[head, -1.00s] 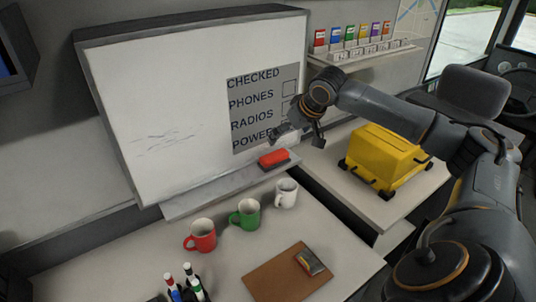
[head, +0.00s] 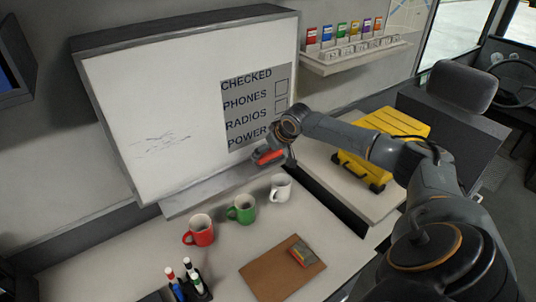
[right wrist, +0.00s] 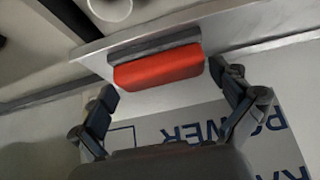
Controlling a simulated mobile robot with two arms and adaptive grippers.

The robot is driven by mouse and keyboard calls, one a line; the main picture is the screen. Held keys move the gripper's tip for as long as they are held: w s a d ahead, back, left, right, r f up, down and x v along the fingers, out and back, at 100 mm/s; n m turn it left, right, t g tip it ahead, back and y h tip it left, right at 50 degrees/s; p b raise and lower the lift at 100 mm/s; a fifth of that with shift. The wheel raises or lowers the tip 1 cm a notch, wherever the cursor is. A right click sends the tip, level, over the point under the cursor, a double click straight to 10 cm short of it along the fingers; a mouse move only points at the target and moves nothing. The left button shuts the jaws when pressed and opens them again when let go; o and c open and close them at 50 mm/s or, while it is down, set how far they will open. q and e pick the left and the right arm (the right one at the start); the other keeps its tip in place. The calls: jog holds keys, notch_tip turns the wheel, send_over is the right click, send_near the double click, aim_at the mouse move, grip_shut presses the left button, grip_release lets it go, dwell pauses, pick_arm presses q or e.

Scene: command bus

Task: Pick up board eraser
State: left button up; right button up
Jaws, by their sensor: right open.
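The board eraser (head: 266,157) has a red body and a grey base. It rests on the ledge (head: 190,202) below the whiteboard, near the board's lower right corner. In the right wrist view the eraser (right wrist: 158,69) lies across the ledge, between and slightly beyond the fingertips. My right gripper (head: 274,158) is open at the eraser, with one finger to each side; it also shows in the right wrist view (right wrist: 164,80). In the head view the gripper partly covers the eraser. My left gripper is not in view.
White (head: 280,187), green (head: 242,209) and red mugs (head: 199,231) stand on the desk in front of the ledge. A clipboard (head: 262,279) and a marker holder (head: 195,290) are nearer. A yellow case (head: 366,168) sits to the right. A shelf (head: 356,58) hangs above.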

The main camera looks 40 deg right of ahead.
jog(key=shift+s, duration=0.1)
jog(key=shift+c, duration=0.2)
jog(key=shift+r, duration=0.1)
jog(key=c, duration=0.7)
jog(key=shift+c, duration=0.3)
jog(key=shift+r+b, duration=0.5)
jog(key=shift+b, duration=0.05)
jog(key=s+a+r+b, duration=0.3)
jog(key=s+r+b, duration=0.4)
jog(key=s+r, duration=0.5)
jog(key=shift+s, duration=0.8)
jog(key=shift+a, duration=0.1)
